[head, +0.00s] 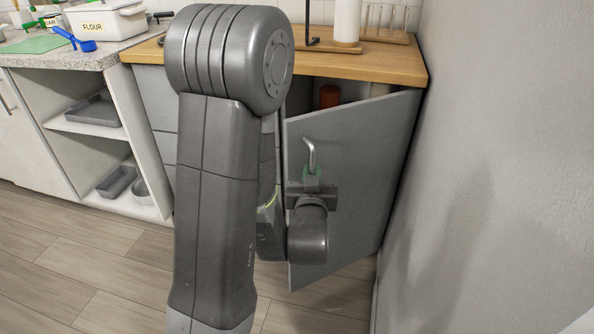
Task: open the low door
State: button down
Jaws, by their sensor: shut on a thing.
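The low grey door (366,165) stands partly open under the wooden counter, swung out from the cabinet with its hinge side at the right near the wall. Its metal bar handle (310,152) is on the left part of the door. My gripper (312,177) is at the handle's lower end, shut on it. Part of the cabinet opening shows above the door's top edge, with a reddish-brown object (329,96) inside.
A wooden counter (395,68) holds a paper towel roll (347,20) and a rack (384,28). A grey wall (500,150) stands close at the right. Open shelves (90,124) with grey trays are at the left. The floor (60,240) at the left is clear.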

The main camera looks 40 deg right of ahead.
jog(key=s+d+b, duration=0.3)
jog(key=s, duration=1.2)
jog(key=shift+s, duration=0.25)
jog(key=shift+d+r, duration=0.1)
jog(key=shift+d, duration=0.05)
jog(key=c, duration=1.6)
grip_release()
jog(key=shift+o, duration=0.2)
jog(key=p+v, duration=0.2)
jog(key=v, duration=1.1)
jog(key=shift+s+a, duration=0.25)
jog(key=shift+s, duration=0.05)
jog(key=shift+w, duration=0.1)
